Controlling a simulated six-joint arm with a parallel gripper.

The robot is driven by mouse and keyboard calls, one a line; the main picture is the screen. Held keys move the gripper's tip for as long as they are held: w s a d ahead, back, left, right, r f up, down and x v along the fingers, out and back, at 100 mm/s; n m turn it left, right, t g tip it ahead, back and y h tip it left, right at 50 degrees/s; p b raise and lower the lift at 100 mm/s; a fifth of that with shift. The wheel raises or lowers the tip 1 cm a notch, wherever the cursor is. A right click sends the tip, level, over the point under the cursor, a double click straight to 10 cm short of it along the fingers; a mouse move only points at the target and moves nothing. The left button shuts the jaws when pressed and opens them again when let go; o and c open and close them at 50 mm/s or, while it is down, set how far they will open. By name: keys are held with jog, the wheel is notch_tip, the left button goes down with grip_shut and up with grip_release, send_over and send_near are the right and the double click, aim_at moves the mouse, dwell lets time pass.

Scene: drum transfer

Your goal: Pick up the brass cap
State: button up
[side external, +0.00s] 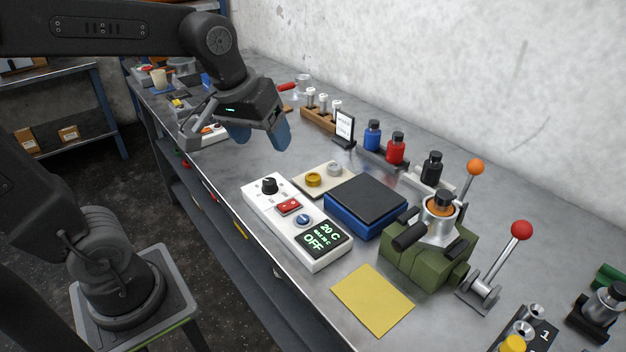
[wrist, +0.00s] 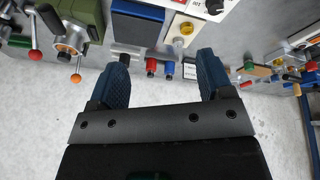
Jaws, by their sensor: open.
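The brass cap (side external: 314,180) sits on a cream plate (side external: 310,193) next to a silver cap (side external: 334,168). In the wrist view the brass cap (wrist: 187,28) is near the top, a little right of centre, beyond the fingertips. My gripper (side external: 262,136) has blue fingers and hangs above the bench, up and left of the cap in the side view. In the wrist view my gripper (wrist: 165,56) has its two fingers wide apart, with nothing held between them.
A white control box (side external: 297,222) showing "OFF" lies in front of the plate. A blue block with a dark top (side external: 365,203) stands to its right. Blue (side external: 373,136) and red bottles (side external: 396,149) stand behind, near the wall. A green device (side external: 430,245) with levers is farther right.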

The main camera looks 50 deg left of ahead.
jog(key=w+a+f+n+g, duration=0.1)
jog(key=w+a+f+n, duration=0.1)
jog(key=w+a+n, duration=0.3)
jog(key=w+a+f+n+g, duration=0.1)
jog(key=w+n, duration=0.1)
jog(key=w, duration=0.5)
jog(key=n+g, duration=0.2)
jog(key=n, duration=0.4)
send_over(313, 176)
jog(key=f, duration=1.6)
jog(key=shift+s+d+f, duration=0.1)
jog(key=shift+d+f, duration=0.2)
jog(key=shift+d, duration=0.05)
jog(key=shift+a+f, duration=0.15)
jog(key=shift+f, duration=1.2)
jog(key=shift+a+f, duration=0.1)
jog(key=shift+f, duration=1.2)
jog(key=shift+c, duration=0.3)
jog(key=c, duration=1)
jog(key=shift+c, duration=0.2)
jog(key=shift+r, duration=0.1)
